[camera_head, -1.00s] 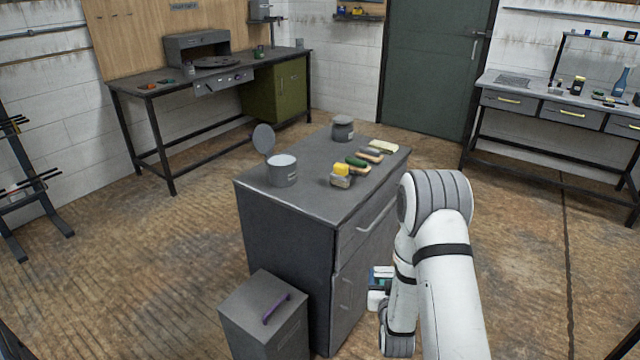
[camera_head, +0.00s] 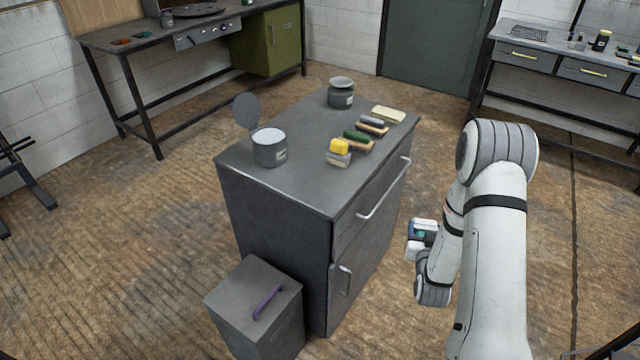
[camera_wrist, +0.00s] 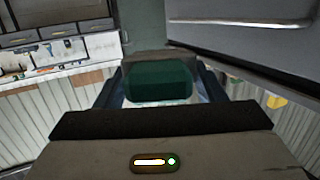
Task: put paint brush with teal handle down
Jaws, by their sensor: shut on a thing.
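My gripper (camera_head: 422,234) is low in front of the right side of the dark grey cabinet, apart from it. In the wrist view my gripper (camera_wrist: 158,88) is shut on a dark teal block-shaped part, which I take for the teal handle of the paint brush (camera_wrist: 158,80). The rest of the brush is hidden. A small bit of teal shows between the jaws in the head view. The grey cabinet top (camera_head: 310,187) has bare room at its front and middle.
An open can (camera_head: 269,150) with raised lid and a grey jar (camera_head: 341,95) stand on the cabinet. A yellow-topped block (camera_head: 339,150), a green-topped brush (camera_head: 358,138), a grey-topped one (camera_head: 373,124) and a pale pad (camera_head: 389,114) line its right edge.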

